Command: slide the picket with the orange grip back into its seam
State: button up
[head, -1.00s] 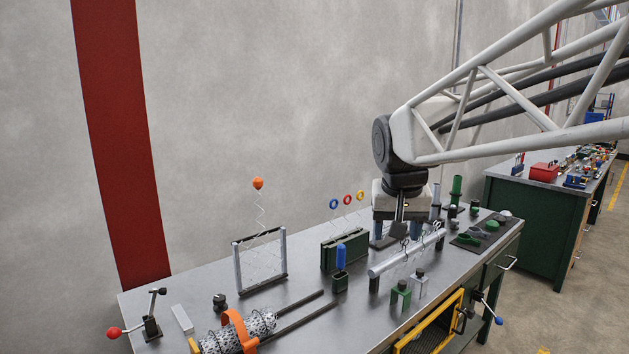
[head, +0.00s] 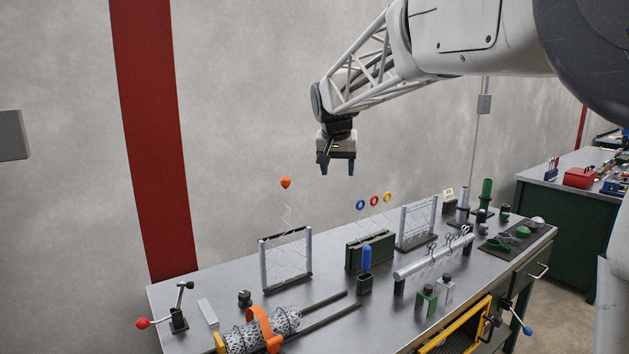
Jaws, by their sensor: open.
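The picket is a thin zigzag wire (head: 286,216) with an orange grip (head: 285,183) at its top. It stands upright at the left frame (head: 263,266), raised well above the frame's top, with its lower part among the wires between the posts. How deep it sits in the seam is too fine to tell. My gripper (head: 337,169) is open and empty, pointing down. In the picture it is to the right of the orange grip and slightly higher, apart from it.
A green block (head: 371,251) holds pickets with blue, red and yellow rings. A second frame (head: 417,224) stands behind it to the right.

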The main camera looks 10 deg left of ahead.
send_over(285, 177)
jog(key=s, duration=0.2)
jog(key=f, duration=0.1)
jog(key=shift+s+a+f+t, duration=0.1)
jog(key=shift+f+t, duration=0.05)
jog(key=shift+t, duration=0.15)
jog(key=shift+f, duration=0.1)
jog(key=shift+x, duration=3.85)
grip_shut()
jog(key=shift+f, duration=0.1)
